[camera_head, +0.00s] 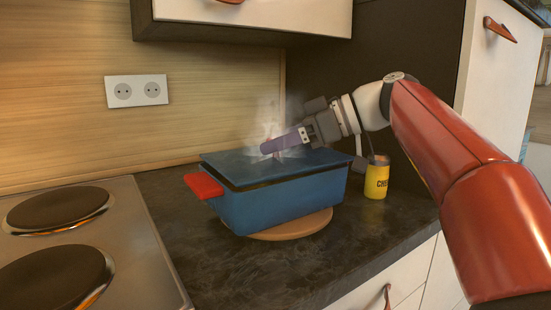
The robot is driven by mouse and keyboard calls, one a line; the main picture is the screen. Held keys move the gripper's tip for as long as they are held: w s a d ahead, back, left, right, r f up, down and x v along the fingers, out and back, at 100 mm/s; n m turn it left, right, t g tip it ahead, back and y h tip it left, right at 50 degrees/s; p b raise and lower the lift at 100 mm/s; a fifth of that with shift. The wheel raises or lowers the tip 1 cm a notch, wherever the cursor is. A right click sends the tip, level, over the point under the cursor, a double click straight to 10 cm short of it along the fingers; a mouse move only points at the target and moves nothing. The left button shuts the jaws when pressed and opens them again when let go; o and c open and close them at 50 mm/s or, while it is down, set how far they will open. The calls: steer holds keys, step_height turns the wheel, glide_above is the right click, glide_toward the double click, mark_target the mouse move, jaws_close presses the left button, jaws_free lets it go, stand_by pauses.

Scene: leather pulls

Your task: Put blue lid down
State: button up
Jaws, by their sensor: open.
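The blue lid (240,168) lies over the top of the blue pot (285,203). It sits slightly askew, with a dark gap showing along the front rim. The pot has a red handle (204,186) at its left end and stands on a round wooden board (290,226). My gripper (268,148) is open just above the middle of the lid, around or beside a small reddish knob (279,154). The fingers partly hide the knob, so I cannot tell whether they touch it. Faint steam shows around the gripper.
A stove with two dark burners (58,207) is at the left. A yellow can (377,178) stands close to the pot's right end. A wall socket (136,91) is behind, and a cabinet (240,18) hangs above. The dark counter (235,265) is clear in front.

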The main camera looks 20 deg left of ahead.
steer(key=shift+a+f, duration=0.2)
steer(key=shift+a, duration=0.3)
jaws_close()
